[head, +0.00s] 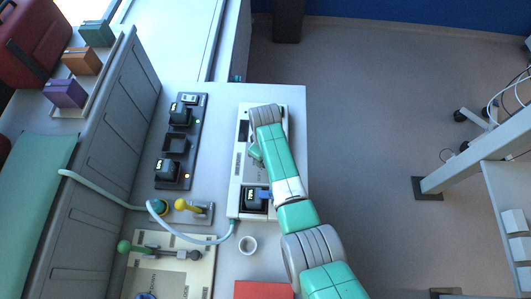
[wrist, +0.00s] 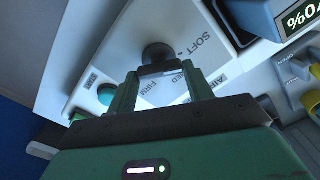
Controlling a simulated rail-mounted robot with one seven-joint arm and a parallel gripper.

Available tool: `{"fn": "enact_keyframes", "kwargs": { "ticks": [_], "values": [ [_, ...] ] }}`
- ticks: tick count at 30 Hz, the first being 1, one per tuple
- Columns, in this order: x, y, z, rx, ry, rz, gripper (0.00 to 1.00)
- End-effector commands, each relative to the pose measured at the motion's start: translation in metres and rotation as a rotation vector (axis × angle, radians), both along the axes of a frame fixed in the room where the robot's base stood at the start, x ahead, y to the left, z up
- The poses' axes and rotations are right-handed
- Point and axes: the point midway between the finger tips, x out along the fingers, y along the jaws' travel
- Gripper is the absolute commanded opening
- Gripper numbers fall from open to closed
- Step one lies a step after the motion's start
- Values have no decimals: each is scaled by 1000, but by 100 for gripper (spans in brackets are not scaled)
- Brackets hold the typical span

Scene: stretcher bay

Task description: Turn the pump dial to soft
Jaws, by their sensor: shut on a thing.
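The pump (head: 237,180) is a long white unit on the counter in the head view, partly hidden under my arm. In the wrist view its light panel carries the printed words SOFT, MED and FIRM. The dark dial (wrist: 156,52) shows just beyond my fingertips, beside these labels. My gripper (wrist: 164,76) has its two green fingers at the dial, shut on it. The dial's pointer is not clear, so I cannot tell its setting. The gripper and dial are hidden by my arm in the head view.
A black battery (head: 254,198) sits at the pump's lower end, with a hose running left from there. Open floor lies right of the counter.

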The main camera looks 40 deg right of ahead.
Motion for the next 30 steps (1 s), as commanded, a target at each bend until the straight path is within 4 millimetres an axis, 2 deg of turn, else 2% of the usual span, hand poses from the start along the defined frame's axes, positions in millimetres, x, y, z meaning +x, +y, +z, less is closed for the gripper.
{"fn": "enact_keyframes", "kwargs": {
  "ticks": [7, 22, 23, 25, 26, 30],
  "values": [
    [0, 0, 1, -1, 0, 62, 28],
    [1, 0, 1, -1, -1, 78, 28],
    [1, 0, 1, -1, -1, 78, 55],
    [1, 0, 1, -1, -1, 77, 69],
    [0, 0, 1, -1, -1, 77, 73],
    [0, 0, 0, -1, 0, 76, 73]
  ]
}}
